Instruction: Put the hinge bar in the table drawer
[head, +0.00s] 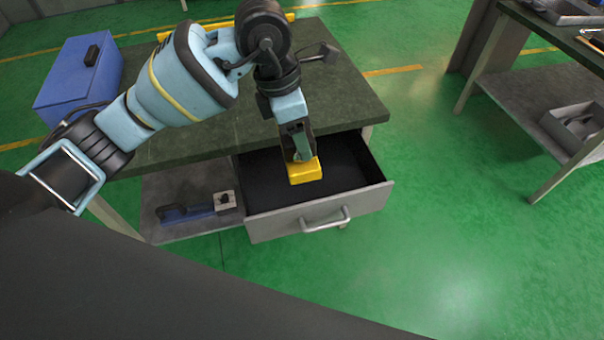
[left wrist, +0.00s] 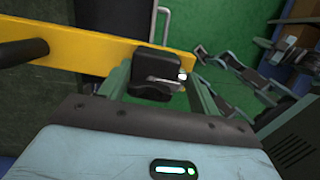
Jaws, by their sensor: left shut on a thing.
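The hinge bar, a yellow piece (head: 305,171), is in my left gripper (head: 300,152), which points down over the open table drawer (head: 270,226). In the left wrist view the yellow bar (left wrist: 75,47) runs across the top, with a black part and a silver lever (left wrist: 165,82) between the fingers of my left gripper (left wrist: 160,88). The drawer has a dark inside and a grey front with a metal handle. The head view does not make clear whether the bar touches the drawer floor. My right gripper is not in view.
The dark tabletop (head: 345,85) lies behind the drawer, with a blue box (head: 80,80) at its left. Another yellow bar (head: 295,17) shows partly behind my arm. A lower shelf (head: 165,195) holds a blue-handled tool (head: 190,212).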

